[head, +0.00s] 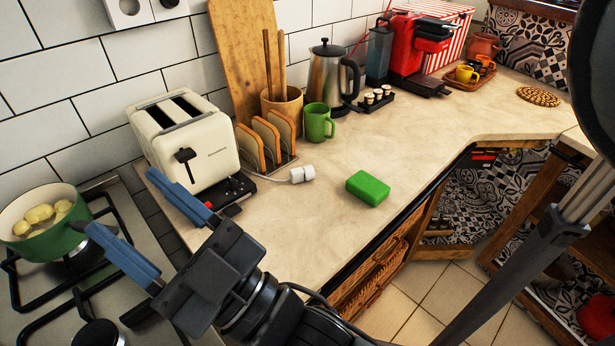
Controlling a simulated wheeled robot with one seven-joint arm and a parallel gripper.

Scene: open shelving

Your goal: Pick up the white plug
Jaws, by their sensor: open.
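A small white plug (302,174) lies on the beige countertop (330,230), in front of the toast rack and left of a green block. A short white cord runs from it to the left, toward the toaster. My gripper (134,207) is in the lower left, with two blue fingers spread apart and nothing between them. It is to the left of the plug and well apart from it, over the area by the stove and the counter's left end. The plug is fully in view.
A cream toaster (190,150), a toast rack (268,150), a green mug (318,122) and a green block (367,188) stand near the plug. A green pot (45,240) sits on the stove at left. Counter in front of the plug is clear.

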